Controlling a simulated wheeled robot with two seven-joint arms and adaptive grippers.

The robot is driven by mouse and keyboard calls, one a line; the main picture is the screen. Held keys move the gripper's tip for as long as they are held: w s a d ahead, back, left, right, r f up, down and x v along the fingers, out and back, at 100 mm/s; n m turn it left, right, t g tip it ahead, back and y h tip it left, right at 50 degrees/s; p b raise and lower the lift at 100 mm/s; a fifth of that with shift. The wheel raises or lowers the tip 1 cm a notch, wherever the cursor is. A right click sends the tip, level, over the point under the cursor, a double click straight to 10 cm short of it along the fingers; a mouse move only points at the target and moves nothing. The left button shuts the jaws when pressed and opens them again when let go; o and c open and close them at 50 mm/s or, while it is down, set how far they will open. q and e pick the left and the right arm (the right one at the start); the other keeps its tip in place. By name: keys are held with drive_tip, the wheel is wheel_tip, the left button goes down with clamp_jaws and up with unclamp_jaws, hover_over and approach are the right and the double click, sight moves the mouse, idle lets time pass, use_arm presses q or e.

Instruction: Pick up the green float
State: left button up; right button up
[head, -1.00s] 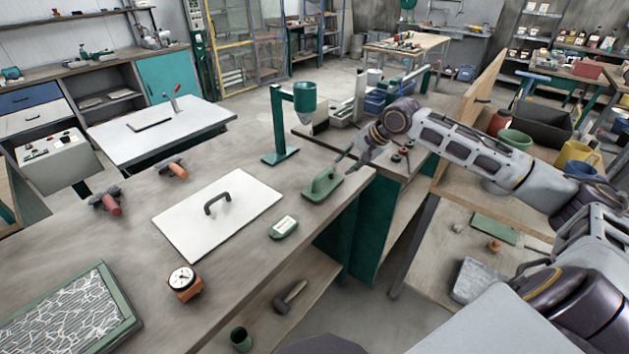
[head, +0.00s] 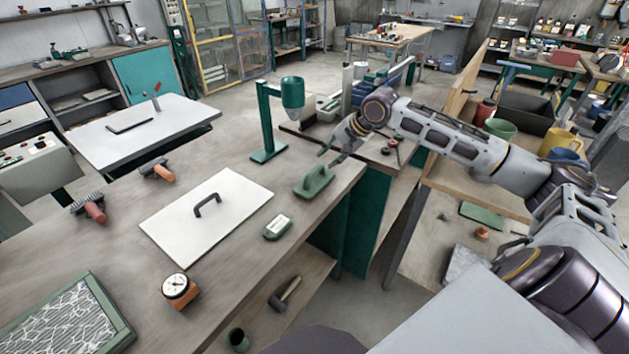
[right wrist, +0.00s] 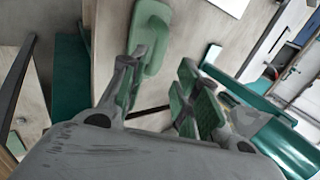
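The green float (head: 314,182), a flat block with a raised handle, lies on the brown workbench near its right edge. It also shows at the top of the right wrist view (right wrist: 152,38). My right gripper (head: 328,158) reaches in from the right, just behind and above the float. In the right wrist view its green-padded fingers (right wrist: 163,88) stand wide apart with nothing between them. The left finger overlaps the float's near end in that view; I cannot tell whether it touches. My left gripper is not in view.
A green stand with a cup (head: 268,120) rises just behind the float. A white board with a handle (head: 235,220) lies to its left, and a small green labelled item (head: 277,228) in front-left. A dial gauge (head: 179,289) is further forward. Bench space around the float is bare.

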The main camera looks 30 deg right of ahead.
sight(315, 170)
drive_tip(key=x, duration=0.6)
drive_tip(key=shift+w+f, duration=0.2)
drive_tip(key=shift+f, duration=0.1)
drive_tip(key=shift+w+a+f, duration=0.1)
drive_tip(key=shift+f, duration=0.1)
drive_tip(key=shift+w+f, duration=0.1)
drive_tip(key=shift+f, duration=0.05)
drive_tip(key=shift+x, duration=0.9)
drive_tip(key=x, duration=0.2)
drive_tip(key=shift+w+f, duration=0.2)
drive_tip(key=shift+w, duration=0.1)
drive_tip(key=shift+w+f, duration=0.2)
drive_tip(key=shift+f, duration=0.15)
drive_tip(key=c, duration=0.6)
clamp_jaws()
wheel_tip(315, 170, up, 9)
drive_tip(key=shift+r, duration=0.45)
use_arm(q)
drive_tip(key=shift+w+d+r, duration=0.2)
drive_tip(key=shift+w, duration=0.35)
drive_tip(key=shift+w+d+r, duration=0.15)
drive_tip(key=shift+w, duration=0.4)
